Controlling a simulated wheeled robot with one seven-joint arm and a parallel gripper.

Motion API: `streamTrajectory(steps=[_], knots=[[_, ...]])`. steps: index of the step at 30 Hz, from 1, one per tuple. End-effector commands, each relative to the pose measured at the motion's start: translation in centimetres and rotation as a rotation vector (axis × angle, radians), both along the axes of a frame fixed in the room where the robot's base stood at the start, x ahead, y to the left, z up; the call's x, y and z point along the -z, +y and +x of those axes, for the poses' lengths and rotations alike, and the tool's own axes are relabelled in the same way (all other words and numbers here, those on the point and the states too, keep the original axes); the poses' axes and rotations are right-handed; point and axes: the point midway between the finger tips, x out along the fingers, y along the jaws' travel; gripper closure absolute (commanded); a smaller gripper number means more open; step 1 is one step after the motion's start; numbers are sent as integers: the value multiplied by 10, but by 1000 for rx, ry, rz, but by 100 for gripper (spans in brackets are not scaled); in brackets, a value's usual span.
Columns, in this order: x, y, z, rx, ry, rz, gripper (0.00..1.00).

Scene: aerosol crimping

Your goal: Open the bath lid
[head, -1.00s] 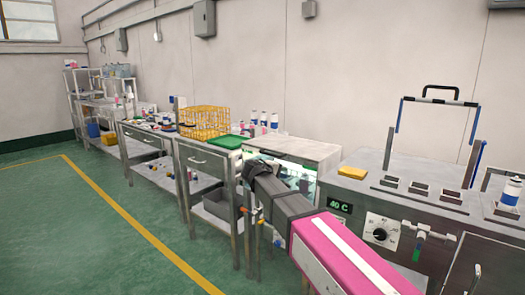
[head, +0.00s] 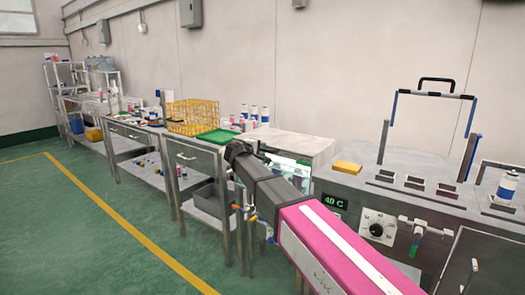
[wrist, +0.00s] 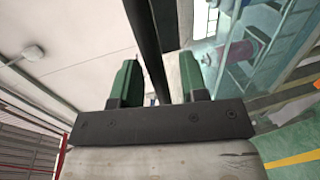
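A clear, teal-tinted panel (head: 290,170), which looks like the bath lid, stands upright or tilted beside the steel cabinet, partly behind my arm. In the wrist view a tinted clear panel (wrist: 245,55) shows at the upper right, with a pink-and-white can seen through it. My gripper (wrist: 160,80) has green fingers set apart, with a dark bar (wrist: 148,45) running between them. In the head view my gripper (head: 238,155) is dark and small, near the panel's left edge.
A steel counter unit (head: 345,190) with a "40 C" display (head: 334,203), dial and valve stands at right. It carries a yellow sponge (head: 347,167) and a black-handled frame (head: 437,85). Carts with a yellow basket (head: 190,117) and green tray (head: 217,136) stand left. The floor at left is clear.

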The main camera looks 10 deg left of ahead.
Motion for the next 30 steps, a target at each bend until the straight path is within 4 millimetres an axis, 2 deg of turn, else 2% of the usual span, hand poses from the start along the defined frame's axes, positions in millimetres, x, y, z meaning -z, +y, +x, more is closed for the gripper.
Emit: streamTrajectory(steps=[5,15,17,18,19,30], knots=[[3,-5,13,-1,0,0,60],[4,-6,15,-1,0,0,60],[4,-6,15,-1,0,0,80],[4,-6,15,-1,0,0,93],[4,-6,15,0,1,0,100],[0,-7,14,1,21,10,100]])
